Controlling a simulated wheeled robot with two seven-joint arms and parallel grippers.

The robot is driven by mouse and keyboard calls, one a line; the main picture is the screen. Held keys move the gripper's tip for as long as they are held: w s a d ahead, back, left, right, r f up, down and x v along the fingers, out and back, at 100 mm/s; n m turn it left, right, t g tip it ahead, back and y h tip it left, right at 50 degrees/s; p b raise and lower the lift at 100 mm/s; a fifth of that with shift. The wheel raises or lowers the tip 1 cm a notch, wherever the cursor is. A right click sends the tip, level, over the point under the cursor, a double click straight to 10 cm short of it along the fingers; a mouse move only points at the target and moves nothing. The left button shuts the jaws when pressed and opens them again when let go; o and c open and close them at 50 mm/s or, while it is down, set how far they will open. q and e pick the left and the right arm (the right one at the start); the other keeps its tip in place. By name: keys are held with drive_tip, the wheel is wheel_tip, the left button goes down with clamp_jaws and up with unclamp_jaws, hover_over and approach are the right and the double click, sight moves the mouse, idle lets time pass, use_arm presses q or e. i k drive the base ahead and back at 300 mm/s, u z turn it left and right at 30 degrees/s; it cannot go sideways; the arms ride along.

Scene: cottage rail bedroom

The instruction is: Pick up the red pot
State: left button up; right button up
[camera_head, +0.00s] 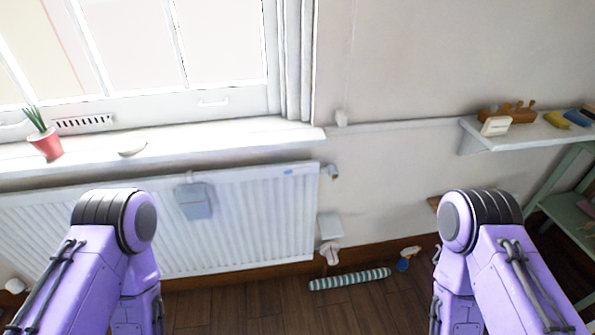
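The red pot (47,143) stands upright on the white window sill (225,141) at the far left, with a green spiky plant (36,118) in it. Both of my purple arms show in the lower part of the view, one at each side, bent at the elbow and pointing down. Neither gripper is in the frame. The left arm is below and to the right of the pot, and nothing touches the pot.
A small white dish (132,149) sits on the sill right of the pot. A white radiator (262,215) runs under the sill. A wall shelf (535,133) at right holds small items. A striped roll (349,279) lies on the wooden floor.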

sight(46, 140)
drive_tip(key=u, duration=1.5)
